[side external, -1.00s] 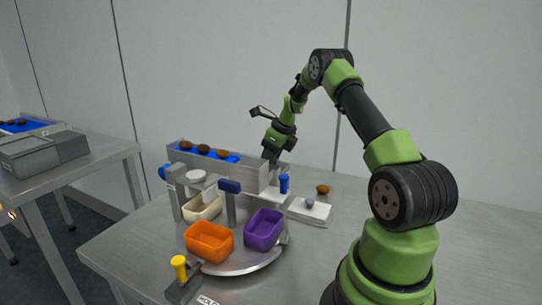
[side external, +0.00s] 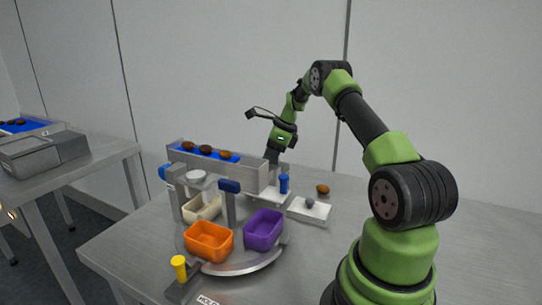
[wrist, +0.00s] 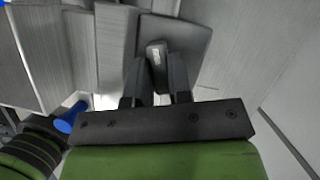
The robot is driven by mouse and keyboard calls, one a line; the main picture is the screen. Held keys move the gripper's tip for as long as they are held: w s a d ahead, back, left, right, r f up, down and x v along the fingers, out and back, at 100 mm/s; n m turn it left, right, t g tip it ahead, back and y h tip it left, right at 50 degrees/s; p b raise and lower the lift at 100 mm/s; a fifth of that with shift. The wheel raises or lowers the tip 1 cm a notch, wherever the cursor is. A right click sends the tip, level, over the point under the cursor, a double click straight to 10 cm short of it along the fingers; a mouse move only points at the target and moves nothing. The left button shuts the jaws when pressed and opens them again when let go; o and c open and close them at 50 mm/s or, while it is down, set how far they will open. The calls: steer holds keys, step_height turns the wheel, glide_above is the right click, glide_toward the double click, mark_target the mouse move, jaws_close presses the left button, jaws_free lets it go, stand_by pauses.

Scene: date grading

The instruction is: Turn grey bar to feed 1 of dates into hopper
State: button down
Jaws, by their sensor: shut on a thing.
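My gripper (side external: 272,158) points down at the right end of the grey feeder trough (side external: 215,168). In the wrist view its fingers (wrist: 156,85) are shut on the small grey bar (wrist: 155,60), which stands between them. In the side view the bar is hidden by the fingers and trough.
A round turntable (side external: 250,264) bears cream (side external: 203,215), orange (side external: 209,250) and purple (side external: 263,238) bins. Blue handles (side external: 229,186) and a yellow knob (side external: 179,263) stand around it. The table's right side is clear.

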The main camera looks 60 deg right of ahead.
steer(key=n, duration=0.2)
steer(key=n+g+y, duration=0.1)
steer(key=n, duration=0.2)
steer(key=shift+d+n+y, duration=0.1)
steer(key=shift+n+y, duration=0.2)
steer(key=shift+n+g, duration=0.3)
steer(key=shift+n, duration=0.1)
steer(key=c, duration=1.3)
jaws_free()
steer(key=shift+m, duration=0.3)
